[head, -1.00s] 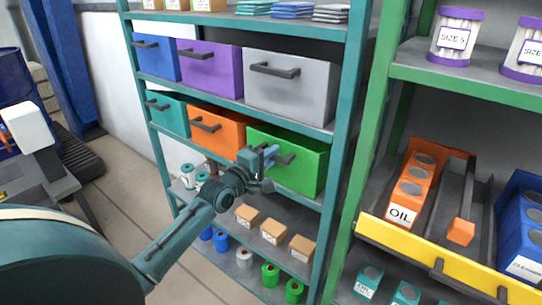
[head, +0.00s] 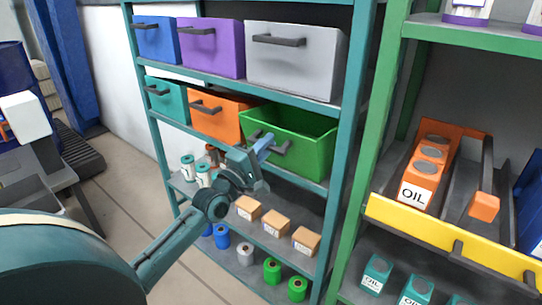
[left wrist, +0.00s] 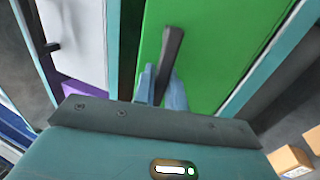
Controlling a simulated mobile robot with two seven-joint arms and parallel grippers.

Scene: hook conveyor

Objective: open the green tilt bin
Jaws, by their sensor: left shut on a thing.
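The green tilt bin (head: 301,152) is in the middle shelf row at the right. It is tipped forward, and its open top shows the green inside. Its dark bar handle (head: 283,147) is on the front face. My left gripper (head: 265,145) is at the handle, its blue fingers shut on it. In the left wrist view the dark handle (left wrist: 172,50) stands between the two fingers (left wrist: 160,88), in front of the green face (left wrist: 215,45). My right gripper is not in view.
An orange bin (head: 215,119) and a teal bin (head: 165,101) sit left of the green one; a grey bin (head: 300,65) is above. Small cartons (head: 276,223) stand on the shelf below. A green rack (head: 380,120) stands at the right.

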